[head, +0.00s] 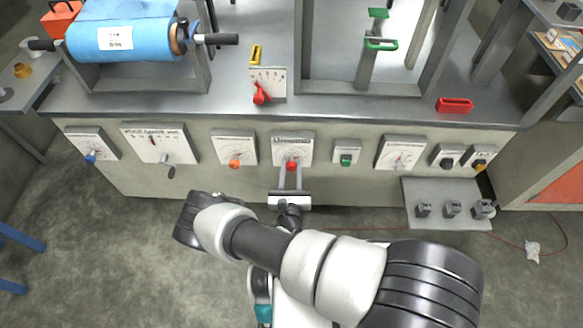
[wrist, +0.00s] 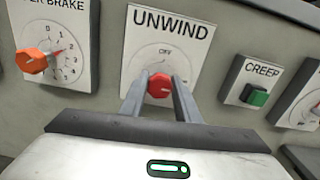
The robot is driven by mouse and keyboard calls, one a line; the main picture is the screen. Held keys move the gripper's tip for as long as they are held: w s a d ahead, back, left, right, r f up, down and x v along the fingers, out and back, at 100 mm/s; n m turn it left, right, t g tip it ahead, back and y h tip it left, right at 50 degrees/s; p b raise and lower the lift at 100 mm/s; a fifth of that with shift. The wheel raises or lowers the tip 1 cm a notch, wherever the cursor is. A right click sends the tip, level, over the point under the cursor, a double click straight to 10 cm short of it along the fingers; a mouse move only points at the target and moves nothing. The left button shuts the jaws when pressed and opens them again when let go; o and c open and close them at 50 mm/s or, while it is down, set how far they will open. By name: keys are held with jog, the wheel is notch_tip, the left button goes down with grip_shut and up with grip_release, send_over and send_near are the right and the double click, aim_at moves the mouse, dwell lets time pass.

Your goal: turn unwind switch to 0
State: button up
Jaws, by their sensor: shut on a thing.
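The unwind switch is a red round knob (wrist: 160,86) on a white plate (wrist: 167,42) marked "UNWIND" in the wrist view. "OFF" is printed above the knob; its other marks are too faint to read. In the head view the red knob (head: 292,166) is on the front panel of the machine. My gripper (wrist: 159,90) is shut on the red knob, with one finger on each side. It also shows in the head view (head: 291,172). The fingers hide part of the lower dial.
An orange knob (wrist: 32,61) on a numbered brake dial is left of the switch. A green creep button (wrist: 257,96) is to the right. More dials line the panel. A grey shelf (head: 415,195) with several dark blocks juts out at the right.

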jog(key=n+b, duration=0.1)
jog(key=n, duration=0.3)
jog(key=n+b, duration=0.1)
jog(key=n, duration=0.3)
jog(key=shift+f+n, duration=0.1)
jog(key=shift+n, duration=0.2)
jog(key=n+b, duration=0.1)
jog(key=n, duration=0.3)
jog(key=shift+n+b, duration=0.5)
jog(key=shift+n, duration=1.8)
jog(key=o, duration=1)
jog(key=shift+o, duration=0.2)
jog(key=shift+a, duration=0.1)
